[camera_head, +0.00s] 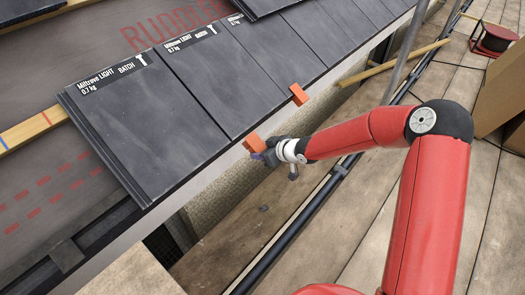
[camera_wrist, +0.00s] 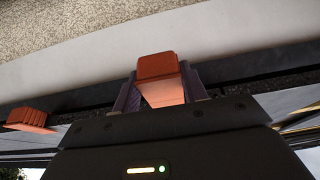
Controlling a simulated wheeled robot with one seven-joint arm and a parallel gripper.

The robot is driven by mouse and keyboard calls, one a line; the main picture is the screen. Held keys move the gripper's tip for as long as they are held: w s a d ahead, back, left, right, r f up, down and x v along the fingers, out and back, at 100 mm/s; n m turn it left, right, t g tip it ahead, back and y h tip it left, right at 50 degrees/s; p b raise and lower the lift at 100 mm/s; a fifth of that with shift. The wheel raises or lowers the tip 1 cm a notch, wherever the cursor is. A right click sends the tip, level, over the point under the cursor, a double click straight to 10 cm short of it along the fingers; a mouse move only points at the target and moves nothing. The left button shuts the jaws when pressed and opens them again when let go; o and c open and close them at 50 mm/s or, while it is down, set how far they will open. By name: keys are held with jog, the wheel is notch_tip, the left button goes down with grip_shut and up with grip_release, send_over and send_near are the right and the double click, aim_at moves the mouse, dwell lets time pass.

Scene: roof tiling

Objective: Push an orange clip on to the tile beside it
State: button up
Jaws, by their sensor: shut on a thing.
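An orange clip (camera_head: 254,143) is at the lower edge of the dark roof tiles. My gripper (camera_head: 264,153) is shut on it; in the wrist view the clip (camera_wrist: 158,75) sits between the two dark fingers (camera_wrist: 160,92). A second orange clip (camera_head: 299,94) is further up the same edge, apart from my gripper, and shows at the left in the wrist view (camera_wrist: 28,118). The dark tile (camera_head: 145,125) lies left of the held clip, and another tile (camera_head: 215,85) lies just behind it. Whether the held clip touches a tile is hidden by my gripper.
More dark tiles (camera_head: 275,50) continue along the row to the upper right. A grey pole (camera_head: 407,50) and dark rail pipes (camera_head: 290,225) run beside the eave. The plank deck (camera_head: 345,215) lies below, with a red cable reel (camera_head: 492,38) and a cardboard box (camera_head: 502,90) at right.

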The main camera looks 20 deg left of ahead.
aim_at(254, 140)
jog(key=shift+w+a+r+p, duration=0.25)
jog(key=shift+a+r+p, duration=0.2)
jog(key=shift+a, duration=0.2)
jog(key=shift+w+a+r+p, duration=0.3)
jog(key=shift+a+r+p, duration=0.1)
jog(key=shift+a, duration=0.2)
jog(key=shift+w+a+r+p, duration=0.25)
jog(key=shift+a+r+p, duration=0.15)
jog(key=shift+a, duration=0.25)
dwell(2.4)
jog(key=o, duration=1.5)
jog(key=shift+c, duration=0.2)
jog(key=shift+d, duration=0.1)
jog(key=shift+s+d+r, duration=0.25)
jog(key=shift+d+r, duration=0.3)
jog(key=shift+r, duration=0.45)
jog(key=shift+s+d+r, duration=0.2)
jog(key=shift+d+r, duration=0.35)
jog(key=shift+r, duration=0.4)
jog(key=shift+s+d+r, duration=0.25)
jog(key=shift+d+r, duration=0.3)
jog(key=shift+r, duration=0.45)
